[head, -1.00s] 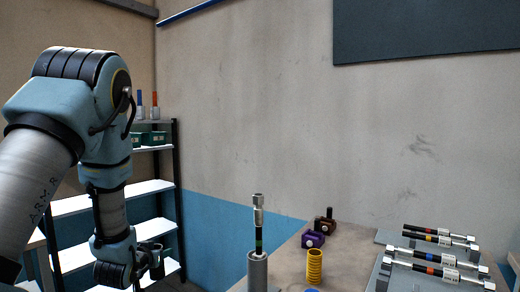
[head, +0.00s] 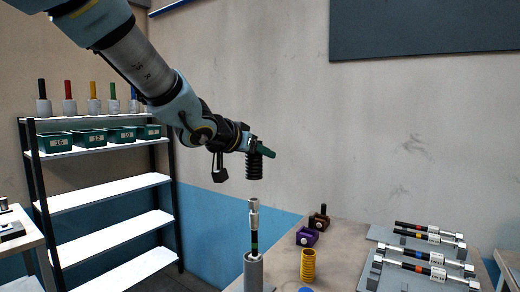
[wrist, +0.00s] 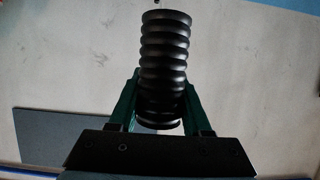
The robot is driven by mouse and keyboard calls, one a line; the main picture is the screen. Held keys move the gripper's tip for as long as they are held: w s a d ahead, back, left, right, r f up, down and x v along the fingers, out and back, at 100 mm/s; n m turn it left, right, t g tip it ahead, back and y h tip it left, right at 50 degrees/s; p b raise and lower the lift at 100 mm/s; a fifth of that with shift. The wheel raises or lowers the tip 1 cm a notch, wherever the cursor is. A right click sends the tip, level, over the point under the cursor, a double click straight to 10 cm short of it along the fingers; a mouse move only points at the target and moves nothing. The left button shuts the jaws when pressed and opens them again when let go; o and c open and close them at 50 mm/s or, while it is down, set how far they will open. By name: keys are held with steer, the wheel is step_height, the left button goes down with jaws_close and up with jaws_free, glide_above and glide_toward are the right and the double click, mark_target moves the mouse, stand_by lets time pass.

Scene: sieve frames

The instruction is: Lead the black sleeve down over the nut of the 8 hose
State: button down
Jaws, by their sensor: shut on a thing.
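The black ribbed sleeve (head: 255,166) hangs upright in the head view. My gripper (head: 262,149), with green fingers, is shut on it near its upper end. In the wrist view the sleeve (wrist: 165,50) sits between both fingers (wrist: 161,95). A black hose (head: 254,234) with a green band stands upright in a grey cylindrical holder (head: 253,272). Its silver nut (head: 253,205) is at the top, bare. The sleeve's lower end appears a little above the nut, apart from it; their depth alignment is unclear. I cannot read an 8 on this hose.
A yellow ribbed sleeve (head: 308,265) stands right of the holder. Several hoses lie on a grey rack (head: 400,276) at right. A shelf (head: 100,177) with green bins stands at left. Air around the sleeve is clear.

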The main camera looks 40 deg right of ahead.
mark_target(260, 173)
steer(key=shift+s+a+r, duration=0.1)
steer(key=shift+r, duration=0.05)
stand_by(0.3)
steer(key=shift+f+b, duration=1.95)
steer(key=shift+f, duration=0.65)
steer(key=shift+f, duration=0.15)
steer(key=shift+f+b, duration=1.15)
steer(key=shift+f, duration=0.2)
steer(key=shift+f, duration=0.2)
steer(key=shift+f+b, duration=1.05)
steer(key=shift+f, duration=0.15)
steer(key=shift+f+b, duration=0.3)
steer(key=shift+f, duration=0.1)
steer(key=shift+f, duration=0.3)
